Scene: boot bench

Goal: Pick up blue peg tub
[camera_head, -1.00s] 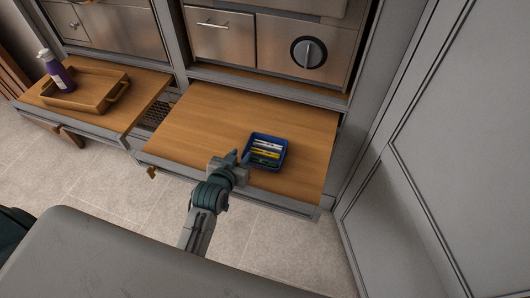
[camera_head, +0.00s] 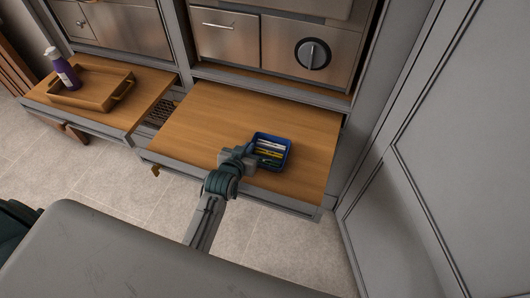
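The blue peg tub (camera_head: 287,148) is a small open blue box on the right wooden bench top, with white, yellow and green pegs lying in it. My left gripper (camera_head: 250,153) is at the tub's left side, with its fingertips at or over the left wall. The fingers are small and partly hidden against the tub, so I cannot tell whether they are open or shut on the wall. The tub sits flat on the wood. My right gripper is not in view.
The right bench top (camera_head: 215,110) is clear around the tub. On the left bench top, a wooden tray (camera_head: 92,103) holds a purple bottle (camera_head: 66,73). Steel drawer fronts (camera_head: 226,38) stand behind, and a grey panel (camera_head: 455,130) rises at the right.

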